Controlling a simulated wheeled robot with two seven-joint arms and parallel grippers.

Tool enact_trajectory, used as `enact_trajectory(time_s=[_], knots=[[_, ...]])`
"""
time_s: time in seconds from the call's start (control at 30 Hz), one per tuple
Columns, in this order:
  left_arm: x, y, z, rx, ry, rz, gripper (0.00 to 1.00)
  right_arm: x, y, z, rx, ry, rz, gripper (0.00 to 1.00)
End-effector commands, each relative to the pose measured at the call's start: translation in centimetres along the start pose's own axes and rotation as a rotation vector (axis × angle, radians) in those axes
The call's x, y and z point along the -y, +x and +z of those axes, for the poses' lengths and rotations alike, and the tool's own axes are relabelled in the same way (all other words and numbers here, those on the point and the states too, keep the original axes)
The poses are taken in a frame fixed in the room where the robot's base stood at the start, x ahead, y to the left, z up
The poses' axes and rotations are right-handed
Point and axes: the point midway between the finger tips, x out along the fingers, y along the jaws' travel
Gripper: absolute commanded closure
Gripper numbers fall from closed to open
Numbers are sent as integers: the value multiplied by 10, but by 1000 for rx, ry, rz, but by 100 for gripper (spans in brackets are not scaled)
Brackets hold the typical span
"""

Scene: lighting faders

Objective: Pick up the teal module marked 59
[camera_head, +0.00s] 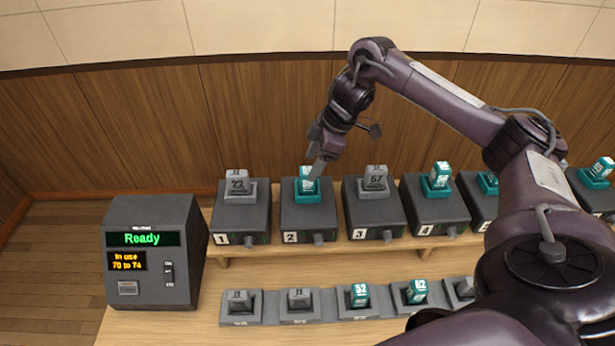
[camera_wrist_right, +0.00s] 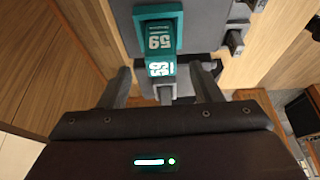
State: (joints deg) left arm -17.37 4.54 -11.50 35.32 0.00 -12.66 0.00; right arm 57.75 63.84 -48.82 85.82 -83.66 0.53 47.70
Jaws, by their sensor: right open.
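The teal module marked 59 (camera_head: 306,186) sits in its teal holder on top of the grey box labelled 2 (camera_head: 308,220) on the raised shelf. In the right wrist view the module (camera_wrist_right: 161,66) stands ahead of my right gripper, with 59 readable on the holder (camera_wrist_right: 157,38) too. My right gripper (camera_head: 318,170) is at the module's right side in the head view. In the wrist view its two fingers (camera_wrist_right: 160,82) are apart, one to each side of the module's near end; I cannot tell whether they touch it. My left gripper is not in view.
Grey modules 22 (camera_head: 238,182) and 57 (camera_head: 375,178) stand on the boxes either side, and another teal module (camera_head: 440,174) on box 4. A front row holds several modules, including teal 52 (camera_head: 360,295) and 62 (camera_head: 416,291). A control console (camera_head: 152,252) reads Ready.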

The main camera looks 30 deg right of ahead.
Motion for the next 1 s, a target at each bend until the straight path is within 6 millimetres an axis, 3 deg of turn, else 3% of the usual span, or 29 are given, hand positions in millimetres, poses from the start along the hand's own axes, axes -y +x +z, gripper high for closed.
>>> enact_trajectory(time_s=[0.17, 0.4, 0.7, 1.0], knots=[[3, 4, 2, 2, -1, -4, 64, 1, 22, 0, -1, 2, -3, 42], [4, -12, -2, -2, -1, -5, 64, 1, 52, -1, 0, 1, -1, 42], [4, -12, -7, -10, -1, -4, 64, 0, 59, 0, 0, 1, 0, 42], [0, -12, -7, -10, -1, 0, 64, 0, 59, 0, 0, 1, 1, 80]])
